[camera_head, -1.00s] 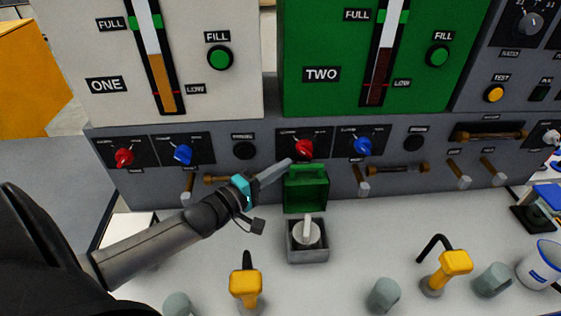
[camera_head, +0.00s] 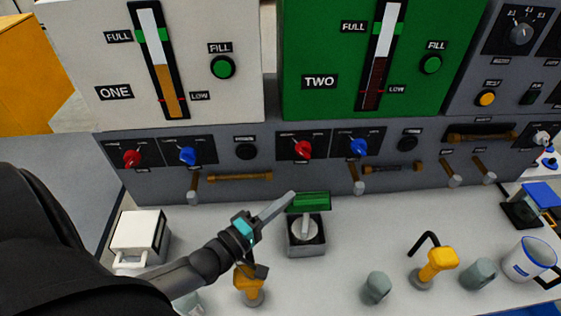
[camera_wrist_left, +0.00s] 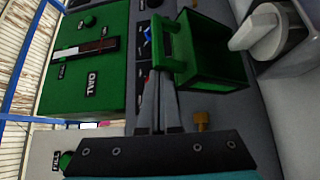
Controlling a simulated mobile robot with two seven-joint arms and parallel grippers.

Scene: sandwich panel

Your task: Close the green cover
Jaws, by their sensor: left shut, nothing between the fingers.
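The green cover (camera_head: 308,203) is hinged at the back of a small grey box (camera_head: 306,251) on the white counter. It is partly tilted forward over the box, still open. A pale grey knob (camera_head: 305,229) shows inside the box. My left gripper (camera_head: 290,197) is shut and empty, its fingertips at the cover's upper left edge. In the left wrist view, the fingers (camera_wrist_left: 165,78) end by the looped handle of the green cover (camera_wrist_left: 215,65); I cannot tell whether they touch. The knob (camera_wrist_left: 268,30) shows beside it. My right gripper is out of view.
A white mug (camera_head: 527,259) stands at right.

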